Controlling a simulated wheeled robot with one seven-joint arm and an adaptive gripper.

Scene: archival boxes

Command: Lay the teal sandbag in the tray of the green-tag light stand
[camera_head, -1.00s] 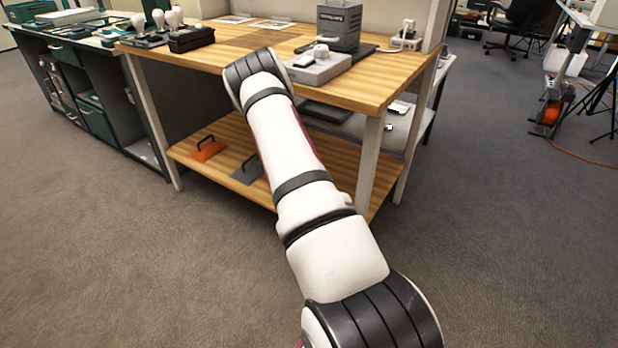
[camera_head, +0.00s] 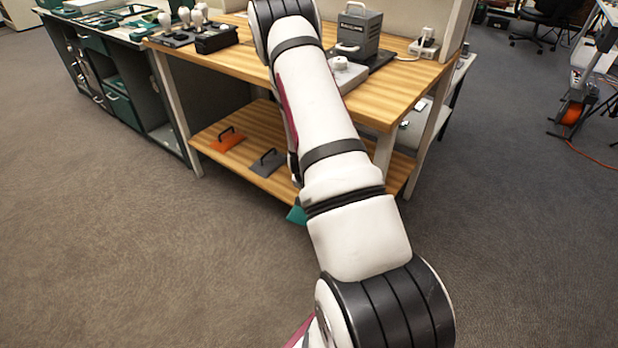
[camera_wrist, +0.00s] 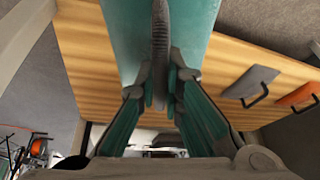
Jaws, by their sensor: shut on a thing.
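The teal sandbag (camera_wrist: 195,30) hangs from my gripper (camera_wrist: 160,75), whose fingers are shut on its dark grey handle (camera_wrist: 160,40) in the wrist view. In the head view only a small teal corner (camera_head: 297,215) of the bag shows beside my arm, in front of the lower shelf; my gripper is hidden there. I cannot make out a green tag or a stand tray in either view. Thin dark stand-like legs (camera_head: 607,98) show at the right edge of the head view.
The wooden bench (camera_head: 235,62) stands ahead. Its lower shelf (camera_head: 240,124) holds an orange bag (camera_head: 222,143) and a grey bag (camera_head: 264,166), both with handles. An orange reel (camera_head: 571,113) with a cable on the floor stands at right. Open carpet (camera_head: 510,235) lies right and front.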

